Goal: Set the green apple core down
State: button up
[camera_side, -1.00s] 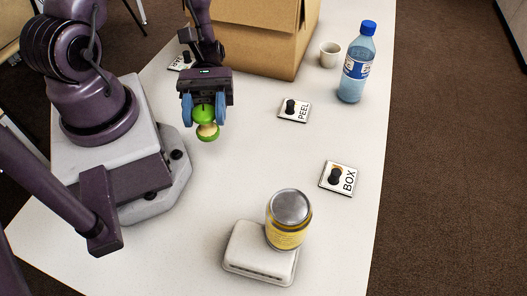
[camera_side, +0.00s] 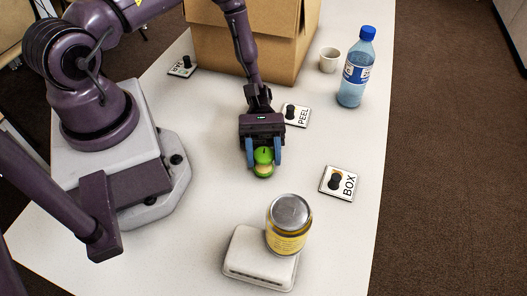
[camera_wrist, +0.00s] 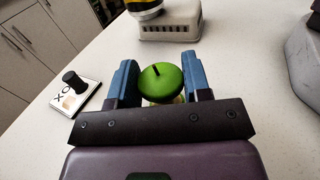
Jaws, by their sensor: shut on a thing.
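The green apple core (camera_side: 263,157) has a green top and bottom, a pale narrow middle and a dark stem. My gripper (camera_side: 263,160) has its blue fingers shut on it, one on each side, near the middle of the table. In the wrist view the apple core (camera_wrist: 161,80) sits upright between the fingers of my gripper (camera_wrist: 160,85), its lower part mostly hidden. I cannot tell whether its underside touches the table.
A jar (camera_side: 288,228) stands on a pale carton (camera_side: 249,262) at the front. The BOX sign (camera_side: 345,184) is to the right, the PEEL sign (camera_side: 301,117) behind. A bottle (camera_side: 355,72), a cup (camera_side: 330,60) and a cardboard box (camera_side: 283,45) stand farther back. White table (camera_side: 215,205) is bare left of the core.

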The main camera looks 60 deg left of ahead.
jog(key=shift+f, duration=0.1)
jog(key=o, duration=0.9)
